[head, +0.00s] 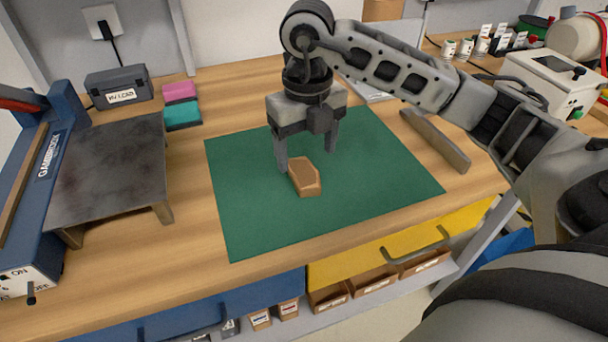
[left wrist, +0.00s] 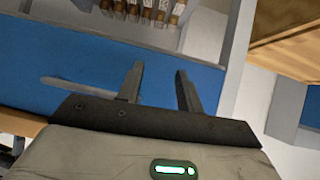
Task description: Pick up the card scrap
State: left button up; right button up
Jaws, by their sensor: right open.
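The card scrap (head: 304,178) looks like a small brown angular piece with a flat top. It lies on the green mat (head: 240,225) in the head view. My right gripper (head: 306,156) is open and points down just behind and above the scrap, its fingers apart on either side of the scrap's far end. I cannot tell whether a finger touches it. My left gripper (left wrist: 160,82) shows only in the left wrist view, open and empty, with a blue panel behind its fingers.
A blue machine (head: 65,130) and a dark metal plate (head: 110,175) stand at left. Behind are a grey box (head: 118,90) and pink (head: 179,92) and teal (head: 183,115) blocks. A long grey-brown strip (head: 436,140) lies right of the mat. The mat's front is clear.

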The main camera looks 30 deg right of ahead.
aim_at(305, 174)
jog(key=f, duration=0.5)
jog(key=shift+w+f+p, duration=0.15)
jog(key=shift+w+p, duration=0.15)
jog(key=shift+p, duration=0.1)
jog(key=c, duration=1)
